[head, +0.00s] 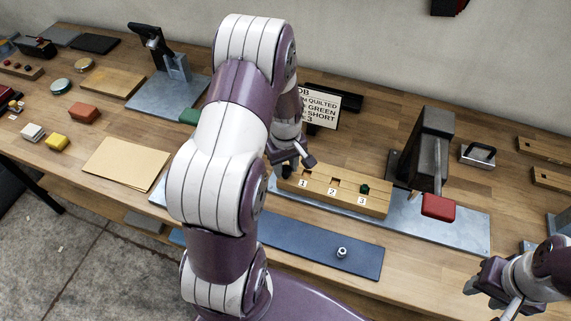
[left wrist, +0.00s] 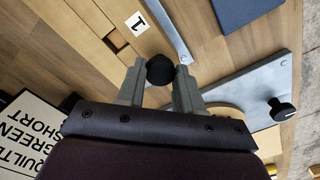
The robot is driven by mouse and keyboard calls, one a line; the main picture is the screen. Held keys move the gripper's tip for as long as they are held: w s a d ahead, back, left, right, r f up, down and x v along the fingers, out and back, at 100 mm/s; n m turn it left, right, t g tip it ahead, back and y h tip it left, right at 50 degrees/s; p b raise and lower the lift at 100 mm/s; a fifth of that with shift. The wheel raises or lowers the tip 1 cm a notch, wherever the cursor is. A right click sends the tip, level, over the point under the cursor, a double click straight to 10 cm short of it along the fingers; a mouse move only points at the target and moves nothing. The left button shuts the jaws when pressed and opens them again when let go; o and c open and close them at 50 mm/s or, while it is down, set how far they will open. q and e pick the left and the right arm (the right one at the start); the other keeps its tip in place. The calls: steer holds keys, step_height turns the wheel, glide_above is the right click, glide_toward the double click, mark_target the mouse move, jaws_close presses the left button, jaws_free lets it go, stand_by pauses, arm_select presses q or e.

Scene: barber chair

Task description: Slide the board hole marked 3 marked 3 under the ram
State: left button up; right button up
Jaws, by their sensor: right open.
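The wooden board (head: 335,192) lies on a long grey steel plate, with tags 1, 2 and 3 from left to right. A small dark green piece (head: 365,188) sits at hole 3. The black press (head: 432,145) stands to the right of the board, with a red-ended lever (head: 438,206); its ram is hard to make out. Hole 3 is left of the press. My left gripper (head: 291,167) is at the board's left end. In the left wrist view its fingers (left wrist: 160,82) flank a black knob (left wrist: 160,68), apparently touching both sides. My right gripper (head: 478,285) is open and empty at the lower right.
A job card (head: 325,106) stands behind the board. A blue mat (head: 315,245) with a small metal piece (head: 341,252) lies in front. A manila folder (head: 127,164) and a second steel press (head: 172,60) are at left. A metal-handled block (head: 478,155) is right of the press.

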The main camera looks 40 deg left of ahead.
arm_select(q)
jaws_close()
steer(key=p, duration=0.1)
glide_above(329, 190)
steer(key=shift+w, duration=0.1)
steer(key=o, duration=0.8)
jaws_free()
steer(key=shift+r, duration=0.1)
step_height(329, 190, up, 13)
steer(key=b, duration=0.1)
steer(key=shift+f, duration=0.2)
